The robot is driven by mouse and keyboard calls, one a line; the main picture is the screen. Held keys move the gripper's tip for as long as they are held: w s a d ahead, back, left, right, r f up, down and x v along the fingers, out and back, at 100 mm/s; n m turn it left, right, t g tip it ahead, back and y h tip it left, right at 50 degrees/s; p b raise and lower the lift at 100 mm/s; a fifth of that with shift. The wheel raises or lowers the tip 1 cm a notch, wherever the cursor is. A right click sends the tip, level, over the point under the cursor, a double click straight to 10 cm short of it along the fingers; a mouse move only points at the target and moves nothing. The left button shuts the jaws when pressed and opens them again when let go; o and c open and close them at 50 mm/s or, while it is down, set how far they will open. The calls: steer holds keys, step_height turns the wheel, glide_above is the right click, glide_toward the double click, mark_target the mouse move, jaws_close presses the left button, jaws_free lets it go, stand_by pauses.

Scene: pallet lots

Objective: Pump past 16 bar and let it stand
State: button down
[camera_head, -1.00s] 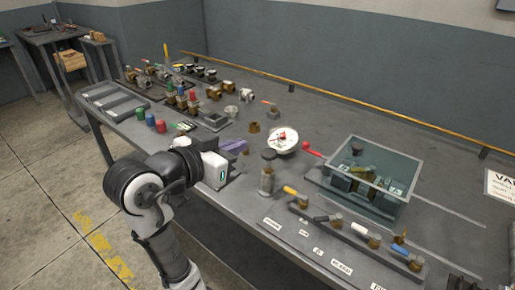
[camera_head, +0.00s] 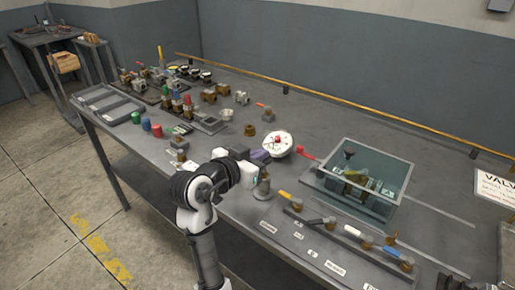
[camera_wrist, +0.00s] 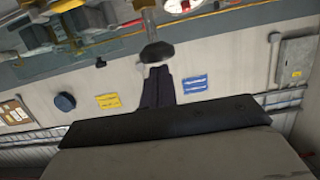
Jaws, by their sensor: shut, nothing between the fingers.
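The white round gauge (camera_head: 278,143) stands tilted on the bench with a red mark at its centre; its reading is too small to tell. A red-ended lever (camera_head: 305,153) sticks out to its right, beside the glass-walled tank (camera_head: 385,168). My gripper (camera_head: 264,156) is shut and empty, its dark fingers just left of and below the gauge. A grey post with a dark rounded top (camera_head: 263,187) stands close in front of the fingers. In the wrist view my shut fingertips (camera_wrist: 160,72) lie just short of a dark knob (camera_wrist: 157,52) on a metal stem.
A row of valves with coloured handles (camera_head: 352,232) lines the front right. Brass fittings (camera_head: 208,97) and red, green and blue caps (camera_head: 146,124) fill the left. The bench behind the tank is clear.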

stand_by(0.3)
step_height(320, 180, down, 4)
steer(key=b, duration=0.2)
steer(key=shift+r+b, duration=0.15)
steer(key=shift+b, duration=0.2)
